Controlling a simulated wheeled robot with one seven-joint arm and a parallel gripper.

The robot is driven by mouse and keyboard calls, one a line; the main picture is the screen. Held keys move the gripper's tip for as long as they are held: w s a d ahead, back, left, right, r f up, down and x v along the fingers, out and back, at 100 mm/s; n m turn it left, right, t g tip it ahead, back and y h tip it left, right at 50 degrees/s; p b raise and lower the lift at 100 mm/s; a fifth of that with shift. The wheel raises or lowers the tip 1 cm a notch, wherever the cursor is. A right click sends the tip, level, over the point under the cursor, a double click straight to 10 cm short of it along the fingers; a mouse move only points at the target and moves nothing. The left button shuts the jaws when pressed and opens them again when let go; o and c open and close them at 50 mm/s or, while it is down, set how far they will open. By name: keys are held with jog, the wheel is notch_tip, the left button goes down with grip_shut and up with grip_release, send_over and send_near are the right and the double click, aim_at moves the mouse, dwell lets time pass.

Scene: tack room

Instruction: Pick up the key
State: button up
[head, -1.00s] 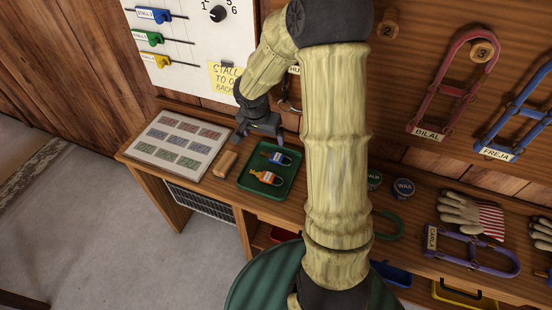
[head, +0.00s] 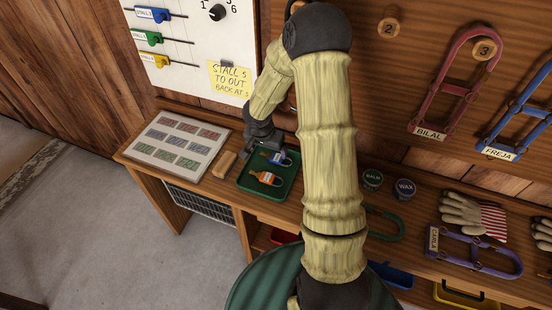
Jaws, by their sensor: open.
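I cannot make out a plain key shape. A green tray (head: 258,192) on the bench holds two small tagged items with loops at their right ends, a blue one (head: 279,160) and an orange one (head: 265,179); either may be or carry the key, but they are too small to tell. My gripper (head: 259,150) is open at the tray's back left edge, just left of the blue item and partly over its left end. No item is held between its fingers. The orange item lies in front, clear of the gripper.
A wooden block (head: 224,164) lies left of the tray, and a board with coloured panels (head: 178,142) lies farther left. Two round tins (head: 404,188), gloves (head: 463,210) and a purple halter (head: 473,251) are on the right. A wall panel with sliders (head: 185,40) stands behind.

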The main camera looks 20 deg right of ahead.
aim_at(271, 156)
jog(key=x, duration=0.5)
jog(key=shift+d+r, duration=0.1)
jog(key=shift+d, duration=0.2)
jog(key=c, duration=0.8)
jog(key=shift+o, duration=0.2)
jog(key=shift+r, duration=0.15)
jog(key=shift+a+r, duration=0.1)
jog(key=shift+r, duration=0.1)
notch_tip(271, 156, up, 7)
jog(key=shift+f+p, duration=0.25)
jog(key=shift+p, duration=0.1)
jog(key=s+a+b, duration=0.7)
jog(key=s+a, duration=0.7)
